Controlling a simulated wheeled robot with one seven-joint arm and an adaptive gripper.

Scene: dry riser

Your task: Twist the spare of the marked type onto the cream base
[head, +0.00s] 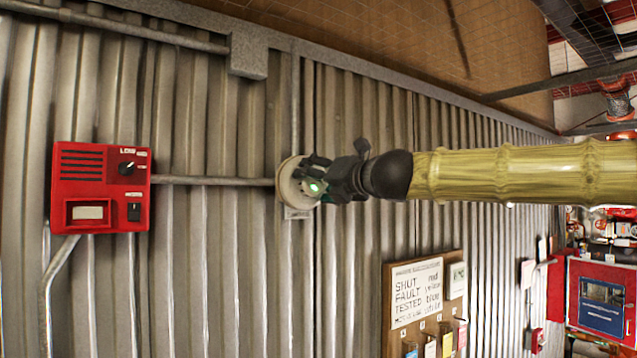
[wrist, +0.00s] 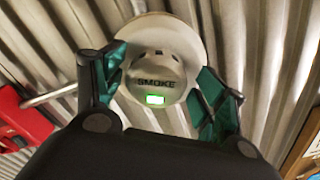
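A pale smoke detector head (wrist: 156,80), lettered SMOKE and with a lit green window, sits against the round cream base (wrist: 198,35) on the corrugated wall. In the head view the cream base (head: 289,187) shows at the end of my arm, with the green light at its right. My gripper (head: 318,180) reaches it from the right and hides most of the detector. In the wrist view the teal-padded fingers of my gripper (wrist: 162,85) stand on either side of the detector, close to its sides. Whether both pads touch it is unclear.
A red control box (head: 101,187) with a knob is on the wall at left, joined to the base by a conduit (head: 213,181). A brown board (head: 428,305) at lower right bears a SHUT, FAULT, TESTED notice and hanging tags. A red cabinet (head: 600,297) stands far right.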

